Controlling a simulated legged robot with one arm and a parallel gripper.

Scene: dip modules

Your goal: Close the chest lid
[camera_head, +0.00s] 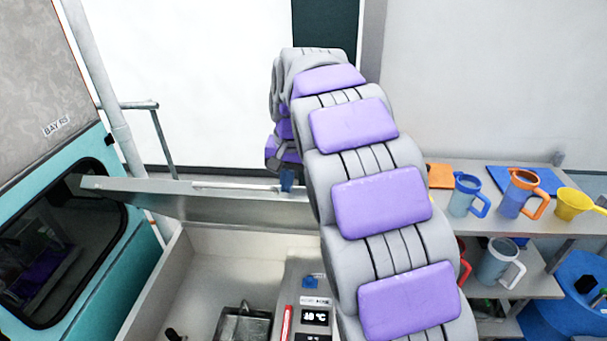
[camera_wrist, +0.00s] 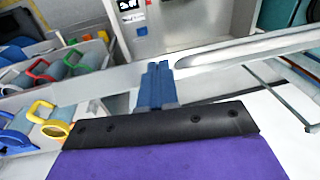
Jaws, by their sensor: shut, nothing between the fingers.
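The chest (camera_head: 160,285) is a pale open box at the lower middle of the head view. Its grey lid (camera_head: 170,202) stands raised along the far side, and the chest's inside shows below it. In the wrist view the lid (camera_wrist: 215,87) runs across the picture, with a long pale bar (camera_wrist: 250,48) along it. My gripper (camera_head: 287,180) has blue fingers at the lid's upper edge, right of the bar in the head view. In the wrist view my gripper (camera_wrist: 158,68) is shut and empty, its fingers overlapping the lid. I cannot tell whether they touch it.
Inside the chest are a metal box (camera_head: 243,325) and a display panel (camera_head: 315,318). A teal cabinet (camera_head: 140,255) with a dark window stands at the left. A metal rail (camera_head: 163,140) stands behind the lid.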

